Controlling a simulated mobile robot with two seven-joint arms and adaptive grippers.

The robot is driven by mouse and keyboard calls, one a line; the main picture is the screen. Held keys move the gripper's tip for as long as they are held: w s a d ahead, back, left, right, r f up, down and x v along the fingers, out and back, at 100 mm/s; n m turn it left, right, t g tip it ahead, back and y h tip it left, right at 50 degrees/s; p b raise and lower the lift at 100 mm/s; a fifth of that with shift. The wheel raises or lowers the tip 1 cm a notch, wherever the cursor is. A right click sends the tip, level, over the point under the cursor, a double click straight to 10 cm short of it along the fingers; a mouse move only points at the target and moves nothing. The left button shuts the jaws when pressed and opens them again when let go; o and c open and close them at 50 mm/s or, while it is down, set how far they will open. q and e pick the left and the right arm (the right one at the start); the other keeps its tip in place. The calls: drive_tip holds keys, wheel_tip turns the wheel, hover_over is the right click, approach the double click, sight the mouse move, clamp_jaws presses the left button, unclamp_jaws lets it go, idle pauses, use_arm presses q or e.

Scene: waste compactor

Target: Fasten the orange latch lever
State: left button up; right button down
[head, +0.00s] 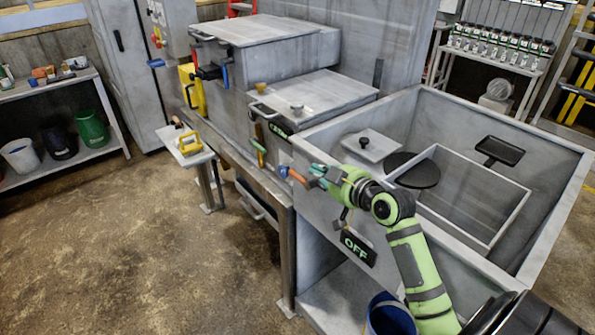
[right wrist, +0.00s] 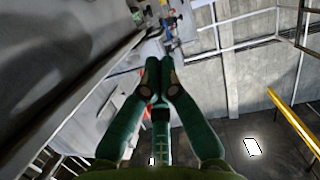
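The orange latch lever (head: 298,177) sticks out to the left at the upper front corner of the large open grey bin (head: 330,215). Its end is blue. My right gripper (head: 316,174) is at the lever's right side, with its dark green fingers pointing left; they overlap the lever's inner part. In the right wrist view the fingertips (right wrist: 161,65) are almost together, and a small red-orange bit shows beside the left finger. Whether the fingers touch the lever is hidden. My left gripper is not in view.
A black OFF sign (head: 358,247) hangs on the bin front below my right arm. A blue bucket (head: 390,316) stands beneath. Lidded grey boxes (head: 310,95) with other handles lie behind to the left. A small stand (head: 190,148) holds a yellow part. Floor at left is open.

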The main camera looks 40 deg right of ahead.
drive_tip(key=shift+w, duration=0.15)
drive_tip(key=w+f+p, duration=0.3)
drive_tip(key=w+f, duration=0.3)
drive_tip(key=w, duration=0.3)
drive_tip(key=shift+w+d+f, duration=0.2)
drive_tip(key=shift+w+d, duration=0.05)
